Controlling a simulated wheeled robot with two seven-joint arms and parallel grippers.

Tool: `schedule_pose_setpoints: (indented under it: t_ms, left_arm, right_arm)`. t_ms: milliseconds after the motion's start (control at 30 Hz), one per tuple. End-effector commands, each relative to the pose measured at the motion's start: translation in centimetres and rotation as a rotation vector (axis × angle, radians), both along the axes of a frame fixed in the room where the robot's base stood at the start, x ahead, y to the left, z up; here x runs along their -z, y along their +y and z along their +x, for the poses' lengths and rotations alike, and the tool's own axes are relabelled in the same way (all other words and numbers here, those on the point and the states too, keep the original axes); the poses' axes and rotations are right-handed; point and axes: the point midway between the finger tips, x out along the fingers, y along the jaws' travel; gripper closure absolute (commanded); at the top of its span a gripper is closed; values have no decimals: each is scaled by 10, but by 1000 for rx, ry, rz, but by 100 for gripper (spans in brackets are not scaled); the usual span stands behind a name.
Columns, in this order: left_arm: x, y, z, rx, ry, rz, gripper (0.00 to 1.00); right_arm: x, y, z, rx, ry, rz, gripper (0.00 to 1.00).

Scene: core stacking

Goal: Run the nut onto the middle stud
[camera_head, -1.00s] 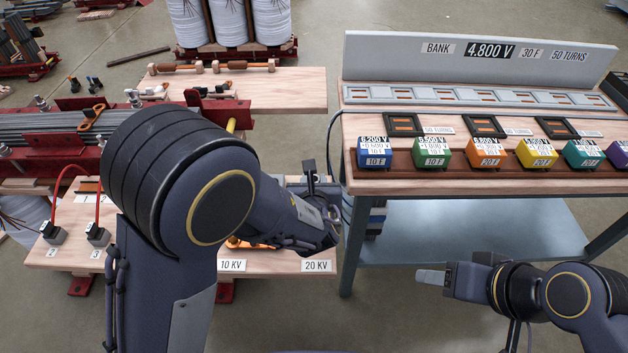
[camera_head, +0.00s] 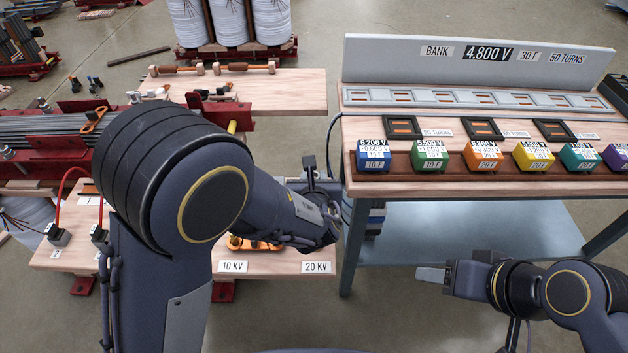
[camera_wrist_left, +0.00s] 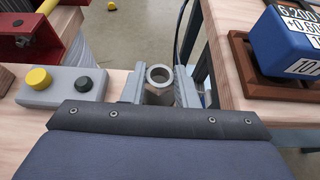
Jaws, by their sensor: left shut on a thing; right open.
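A grey metal nut (camera_wrist_left: 160,75) shows in the left wrist view as a ring with an open hole. My left gripper (camera_wrist_left: 159,88) is shut on it, one finger on each side. In the head view my left gripper (camera_head: 328,228) is above the right end of the left bench, and the nut cannot be made out there. An orange plate (camera_head: 240,243) with dark pieces on it lies partly hidden under my left arm. I cannot clearly make out the middle stud. My right gripper (camera_head: 432,275) is open and empty, in front of the right bench.
A grey button box (camera_wrist_left: 75,88) with yellow and black buttons is left of the nut. The right bench (camera_head: 350,130) carries a row of coloured blocks, including a blue block (camera_head: 373,158). A gap separates the benches. Red clamps (camera_head: 70,143) hold grey plates at left.

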Motion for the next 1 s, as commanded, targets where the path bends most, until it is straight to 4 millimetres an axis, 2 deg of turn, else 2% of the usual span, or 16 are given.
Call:
schedule_pose_setpoints:
  t_ms: [800,1000]
  left_arm:
    - [-34,0,0,0,0,-1,100]
    - [-35,0,0,0,0,0,100]
  right_arm:
    - [-27,0,0,0,0,0,48]
    - [-27,0,0,0,0,0,48]
